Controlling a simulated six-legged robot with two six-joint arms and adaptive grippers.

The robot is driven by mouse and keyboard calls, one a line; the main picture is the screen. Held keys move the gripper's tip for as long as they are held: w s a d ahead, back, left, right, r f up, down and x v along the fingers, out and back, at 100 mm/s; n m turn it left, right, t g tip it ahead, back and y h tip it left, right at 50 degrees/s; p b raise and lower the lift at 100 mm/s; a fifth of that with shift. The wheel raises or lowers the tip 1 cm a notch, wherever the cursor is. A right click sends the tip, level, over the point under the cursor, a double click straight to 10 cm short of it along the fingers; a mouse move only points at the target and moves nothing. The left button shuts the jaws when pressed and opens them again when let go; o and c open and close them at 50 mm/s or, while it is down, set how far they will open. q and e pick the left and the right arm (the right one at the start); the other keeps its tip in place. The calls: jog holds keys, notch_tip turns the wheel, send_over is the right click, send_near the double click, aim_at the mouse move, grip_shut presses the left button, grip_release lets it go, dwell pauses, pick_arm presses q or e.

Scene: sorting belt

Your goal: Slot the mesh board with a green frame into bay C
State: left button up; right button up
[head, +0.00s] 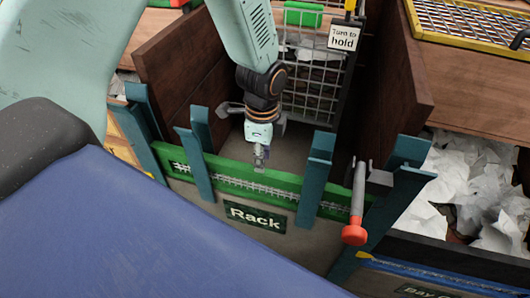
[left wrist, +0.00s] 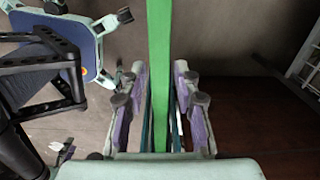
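The mesh board with a green frame (head: 225,170) stands on edge in the rack, between teal posts. In the left wrist view its green edge (left wrist: 160,60) runs upright through the middle. My left gripper (head: 260,150) is over the middle of the board. In the left wrist view its fingers (left wrist: 162,100) are spread, one on each side of the green edge, with a narrow gap showing. My right gripper is not in view. A bay label (head: 428,292) is cut off at the lower right; its letter cannot be read.
The rack sign (head: 255,216) is on the front. A lever with a red knob (head: 355,235) stands at the board's right end. Brown wooden walls (head: 395,75) flank the space behind. A wire grid (head: 310,90) and a "Turn to hold" sign (head: 343,39) are behind. Crumpled paper (head: 455,190) lies right.

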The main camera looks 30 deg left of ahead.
aim_at(263, 193)
pick_arm(q)
jog(key=shift+s+a+f, duration=0.1)
jog(key=shift+f, duration=0.45)
notch_tip(263, 193, down, 10)
jog(key=b, duration=0.4)
jog(key=shift+f, duration=0.5)
jog(key=shift+c, duration=0.4)
grip_shut()
